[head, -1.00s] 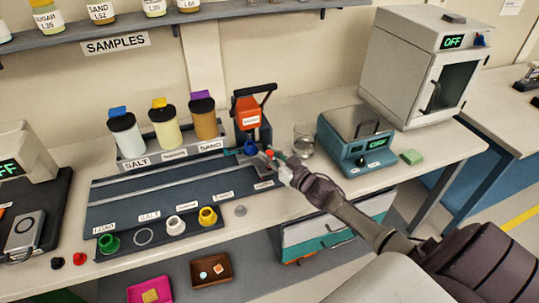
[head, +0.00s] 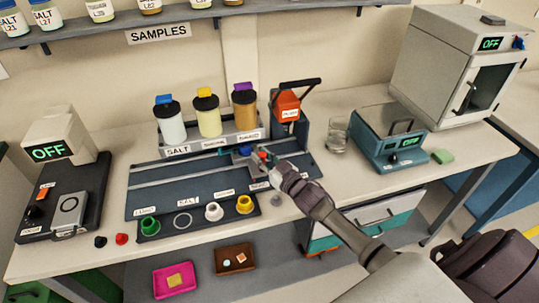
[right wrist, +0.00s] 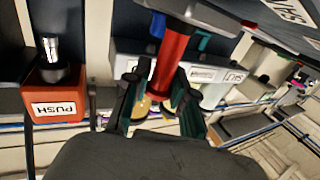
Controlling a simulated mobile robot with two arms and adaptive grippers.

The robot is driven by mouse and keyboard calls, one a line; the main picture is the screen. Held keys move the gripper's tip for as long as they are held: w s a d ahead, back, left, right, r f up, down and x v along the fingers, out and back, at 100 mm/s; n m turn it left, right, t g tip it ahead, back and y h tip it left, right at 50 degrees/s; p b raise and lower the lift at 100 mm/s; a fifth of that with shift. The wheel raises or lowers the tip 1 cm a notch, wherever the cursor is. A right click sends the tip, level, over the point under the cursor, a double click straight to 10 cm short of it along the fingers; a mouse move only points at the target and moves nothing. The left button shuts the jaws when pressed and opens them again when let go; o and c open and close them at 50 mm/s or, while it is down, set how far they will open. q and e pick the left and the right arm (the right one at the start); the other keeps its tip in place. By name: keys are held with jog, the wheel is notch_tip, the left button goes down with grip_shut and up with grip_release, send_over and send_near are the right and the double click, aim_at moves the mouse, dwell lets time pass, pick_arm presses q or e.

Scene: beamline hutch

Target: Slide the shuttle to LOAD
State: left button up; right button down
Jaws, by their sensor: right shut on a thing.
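The shuttle (head: 243,152), a small dark carriage with a blue part, sits on the dark railed track (head: 165,178), left of the orange press and in front of the hoppers. My right gripper (head: 268,163) is shut on the shuttle's red handle, which stands between the fingers in the right wrist view (right wrist: 172,65). The LOAD label (head: 145,211) is at the track's front left, beside the green cup (head: 150,227). My left gripper is not in view.
Three hoppers, one a yellow-capped one (head: 208,115), stand behind the track. The orange press (head: 287,105) is behind right, with a glass beaker (head: 337,134) and teal balance (head: 388,145) beyond. White (head: 214,212) and yellow (head: 244,205) cups line the front. The track left of the shuttle is clear.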

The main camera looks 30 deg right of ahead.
jog(key=shift+a, duration=0.2)
jog(key=c, duration=1.3)
grip_release()
jog(key=shift+a, duration=0.1)
jog(key=shift+o, duration=1)
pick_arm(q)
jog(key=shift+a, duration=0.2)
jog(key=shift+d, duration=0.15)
pick_arm(e)
jog(key=s, duration=0.4)
jog(key=s+d, duration=0.1)
jog(key=s, duration=0.3)
jog(key=s+d, duration=0.1)
jog(key=s, duration=0.2)
jog(key=shift+s, duration=0.4)
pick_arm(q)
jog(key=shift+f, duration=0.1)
